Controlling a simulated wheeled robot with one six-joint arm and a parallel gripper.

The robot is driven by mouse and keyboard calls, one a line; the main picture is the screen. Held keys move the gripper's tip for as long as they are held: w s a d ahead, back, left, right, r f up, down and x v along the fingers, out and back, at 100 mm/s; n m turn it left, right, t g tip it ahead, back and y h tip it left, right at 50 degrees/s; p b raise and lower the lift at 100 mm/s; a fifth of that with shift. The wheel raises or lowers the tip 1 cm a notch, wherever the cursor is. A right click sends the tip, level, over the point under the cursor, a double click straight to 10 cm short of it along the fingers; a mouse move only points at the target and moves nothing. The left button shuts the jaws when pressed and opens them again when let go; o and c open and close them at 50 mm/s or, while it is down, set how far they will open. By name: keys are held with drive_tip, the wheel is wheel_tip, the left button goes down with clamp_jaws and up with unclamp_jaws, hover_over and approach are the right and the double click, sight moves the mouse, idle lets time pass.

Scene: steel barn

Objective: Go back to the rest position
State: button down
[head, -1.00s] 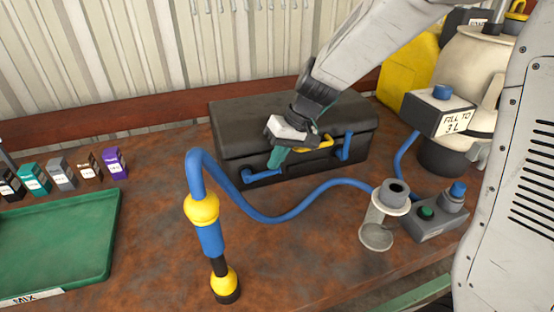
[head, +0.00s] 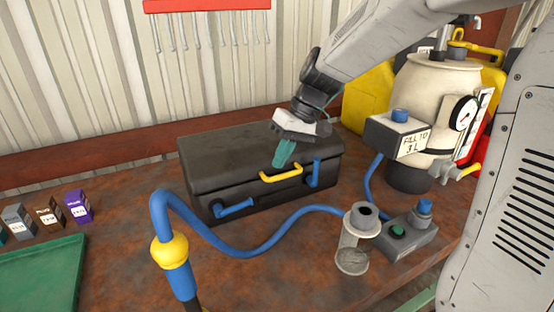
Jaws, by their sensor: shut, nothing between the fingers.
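My gripper (head: 282,162) is in the middle of the head view, at the end of my arm coming from the upper right. Its teal fingers are shut and hold nothing. They point down in front of the upper part of a black case (head: 240,160). The case is closed, with a yellow handle (head: 281,174) and two blue latches; the left latch (head: 233,210) sticks out sideways and the right latch (head: 313,172) stands upright. The fingertips appear just above the handle; I cannot tell the exact gap.
A blue hose (head: 255,248) with a yellow-collared wand (head: 170,252) stands in front of the case. A clear cylinder (head: 353,255), a button box (head: 405,240) and a cream tank (head: 435,90) are at right. A green tray (head: 45,275) and small boxes (head: 78,207) are at left.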

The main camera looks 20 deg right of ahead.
idle(0.3)
drive_tip(key=s+d+r+m+h, duration=0.1)
drive_tip(key=s+d+h, duration=0.1)
drive_tip(key=s, duration=1.1)
drive_tip(key=s+d+r+m+t+h, duration=0.1)
drive_tip(key=s+d+r+m+h, duration=0.1)
drive_tip(key=s, duration=1.1)
drive_tip(key=d+h, duration=0.1)
drive_tip(key=d, duration=0.1)
drive_tip(key=shift+d, duration=0.3)
